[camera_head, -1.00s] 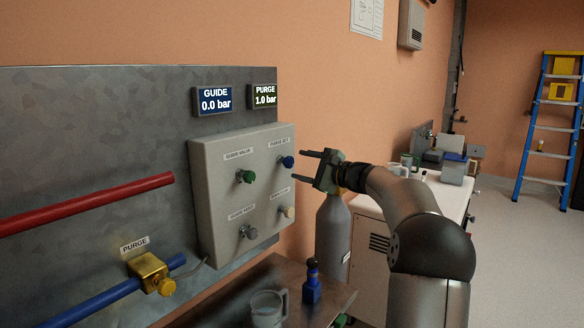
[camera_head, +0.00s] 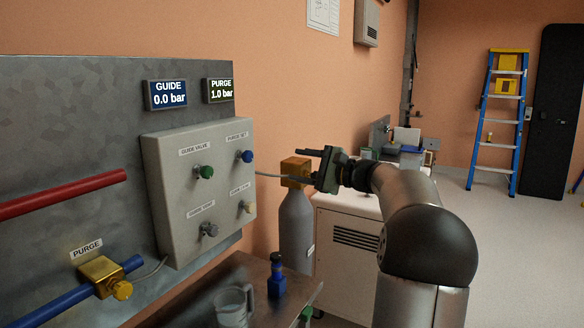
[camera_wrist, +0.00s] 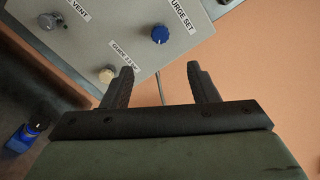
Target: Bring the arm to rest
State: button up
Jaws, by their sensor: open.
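My gripper (camera_head: 292,165) is open and empty, to the right of the grey control box (camera_head: 225,208), with its fingers pointing left towards it. A clear gap shows between the fingertips and the blue PURGE SET knob (camera_head: 247,156). In the wrist view my gripper (camera_wrist: 160,68) has its two dark fingers spread wide, with nothing between them. That view also shows the blue knob (camera_wrist: 160,34) beyond the fingertips. A grey cylinder with a brass top (camera_head: 296,222) stands behind the gripper in the head view; whether they touch cannot be told.
The GUIDE display (camera_head: 171,94) reads 0.0 bar and the PURGE display (camera_head: 218,90) 1.0 bar. A clear mug (camera_head: 233,305) and a blue bottle (camera_head: 277,278) stand on the low bench. A white cabinet (camera_head: 345,238) is behind my arm. Open floor lies right, before a ladder (camera_head: 497,120).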

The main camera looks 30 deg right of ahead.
jog(key=s+a+f+n+g+p, duration=0.1)
jog(key=s+a+f+n+g, duration=0.25)
jog(key=a, duration=0.55)
jog(key=s+a+f+n+g+h+p, duration=0.1)
jog(key=s+a+f+n+g, duration=0.15)
jog(key=a+f, duration=0.4)
jog(key=s+a+f+n+g+p, duration=0.1)
jog(key=s+a+f+n+g, duration=0.2)
jog(key=a, duration=0.7)
jog(key=s+a+f+n+g+h+p, duration=0.2)
jog(key=s+f+n, duration=0.3)
jog(key=s, duration=0.7)
jog(key=s+a+f+n+g+h+p, duration=0.1)
jog(key=s+a+f+n+g+h, duration=0.2)
jog(key=s, duration=0.9)
notch_tip(320, 180, down, 2)
jog(key=n+g+h, duration=0.1)
jog(key=n+h, duration=0.1)
jog(key=shift+s+f+h+p, duration=0.15)
jog(key=shift+s+h+p, duration=0.15)
jog(key=shift+p, duration=0.05)
